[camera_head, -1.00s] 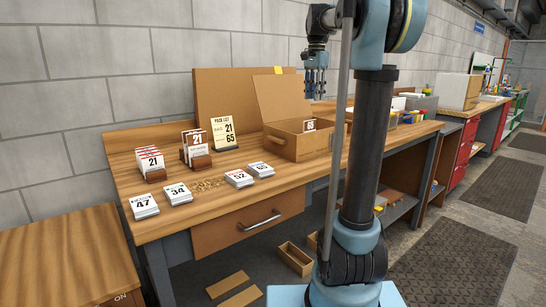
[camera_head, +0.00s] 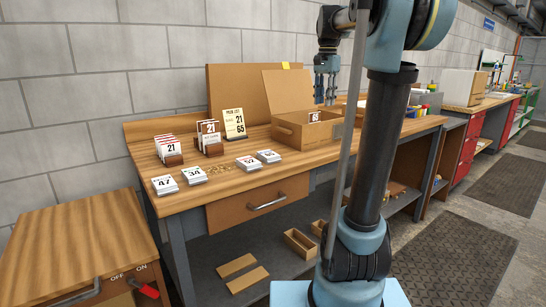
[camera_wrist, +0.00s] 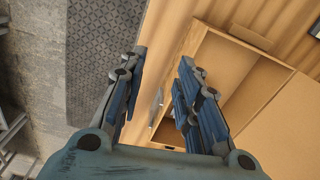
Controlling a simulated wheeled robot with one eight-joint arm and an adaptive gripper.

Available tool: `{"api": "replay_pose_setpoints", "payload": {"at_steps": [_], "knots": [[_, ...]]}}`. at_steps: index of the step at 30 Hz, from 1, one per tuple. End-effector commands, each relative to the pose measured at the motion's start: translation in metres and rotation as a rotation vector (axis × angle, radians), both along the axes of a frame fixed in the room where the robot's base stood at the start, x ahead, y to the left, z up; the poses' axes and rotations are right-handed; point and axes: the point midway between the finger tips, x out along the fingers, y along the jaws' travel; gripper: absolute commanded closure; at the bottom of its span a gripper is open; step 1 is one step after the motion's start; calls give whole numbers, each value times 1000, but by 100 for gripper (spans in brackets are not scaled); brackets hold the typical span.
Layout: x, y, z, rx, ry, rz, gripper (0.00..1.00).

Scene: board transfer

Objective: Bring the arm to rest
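My gripper (camera_head: 326,88) hangs above the right part of the workbench (camera_head: 150,202), behind my arm's column, beside the open cardboard box (camera_head: 298,133). In the wrist view my gripper (camera_wrist: 165,62) has its two blue fingers apart with nothing between them. The box also shows beyond the right finger in the wrist view (camera_wrist: 218,60). A card marked 65 (camera_head: 315,117) stands at the box. My arm is raised and bent, with the gripper pointing down.
Card stacks marked 47 (camera_head: 165,185) and 34 (camera_head: 194,176) lie at the bench front. Card racks and a pick list (camera_head: 234,123) stand behind. A wooden cabinet (camera_head: 80,245) is at left. Floor mats (camera_head: 455,255) lie at right.

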Motion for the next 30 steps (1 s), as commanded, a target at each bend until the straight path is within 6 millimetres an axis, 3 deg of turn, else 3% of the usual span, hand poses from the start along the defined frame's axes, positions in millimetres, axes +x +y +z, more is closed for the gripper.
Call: {"api": "replay_pose_setpoints", "payload": {"at_steps": [5, 14, 23, 30], "knots": [[-33, 1, -22, -2, -15, 77, 70], [-113, 2, -89, -15, -57, 285, 70], [-192, 2, -173, -36, -99, 497, 70], [-251, 2, -251, -61, -131, 665, 70]]}}
